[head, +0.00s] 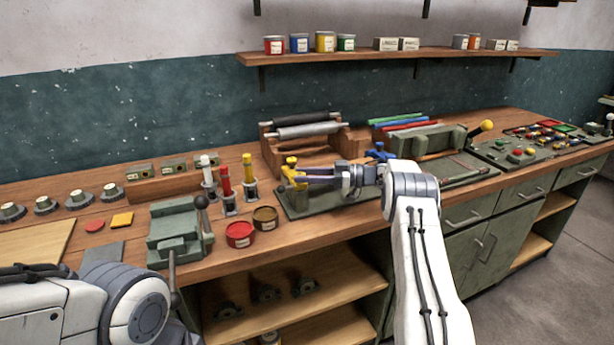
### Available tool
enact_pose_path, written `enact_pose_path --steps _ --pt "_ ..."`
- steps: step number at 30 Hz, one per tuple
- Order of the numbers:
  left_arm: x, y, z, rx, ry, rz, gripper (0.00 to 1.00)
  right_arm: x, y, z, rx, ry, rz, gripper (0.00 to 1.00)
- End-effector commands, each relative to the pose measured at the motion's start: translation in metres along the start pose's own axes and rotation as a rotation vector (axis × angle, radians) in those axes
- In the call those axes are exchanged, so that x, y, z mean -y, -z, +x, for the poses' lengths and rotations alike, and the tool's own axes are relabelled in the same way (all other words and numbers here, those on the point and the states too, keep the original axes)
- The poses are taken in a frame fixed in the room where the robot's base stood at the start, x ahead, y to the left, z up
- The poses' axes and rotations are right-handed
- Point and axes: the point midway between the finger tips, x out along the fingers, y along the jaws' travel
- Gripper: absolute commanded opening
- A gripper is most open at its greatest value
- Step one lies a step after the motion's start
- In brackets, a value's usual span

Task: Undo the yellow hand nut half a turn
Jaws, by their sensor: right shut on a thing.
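The yellow hand nut (292,168) stands at the left end of a green plate (300,208) on the bench, in the head view. My right gripper (303,179) reaches it from the right, with its arm coming up from the bottom. Its jaws are shut on the nut and hide part of it. A blue hand nut (379,152) stands further right, behind my right wrist. My left arm shows at the bottom left; its gripper is out of the picture.
Left of the nut stand a yellow-topped cylinder (248,170), a red one (225,182) and a white-topped one (207,168). A red tin (240,235) and a brown tin (265,218) are in front. A green vise (175,232) stands further left. A wooden roller rack (275,158) is behind.

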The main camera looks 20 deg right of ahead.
Motion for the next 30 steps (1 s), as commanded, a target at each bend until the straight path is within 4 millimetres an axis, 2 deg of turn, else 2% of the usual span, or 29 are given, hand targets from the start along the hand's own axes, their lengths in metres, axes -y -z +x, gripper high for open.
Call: enact_pose_path --steps 5,6,7,8,16,20,30 --pt "0.0 0.0 0.0 0.0 0.0 0.0 0.5 0.0 0.003 0.0 -0.005 -0.001 -0.005 0.0" --pt "0.0 0.0 0.0 0.0 0.0 0.0 0.5 0.0 0.003 0.0 -0.005 -0.001 -0.006 0.58" --pt "0.0 0.0 0.0 0.0 0.0 0.0 0.5 0.0 0.003 0.001 -0.005 -0.001 -0.005 0.69" --pt "0.0 0.0 0.0 0.0 0.0 0.0 0.5 0.0 0.003 0.001 -0.004 -0.001 -0.005 0.73" --pt "0.0 0.0 0.0 0.0 0.0 0.0 0.5 0.0 0.001 0.0 -0.002 -0.001 -0.003 0.73" --pt "0.0 0.0 0.002 0.0 0.0 0.0 0.5 -0.001 0.0 -0.008 -0.002 -0.003 -0.003 0.73" --pt "0.001 -0.001 0.017 0.0 0.0 0.0 0.5 -0.001 -0.002 -0.071 -0.002 -0.004 -0.005 0.73"
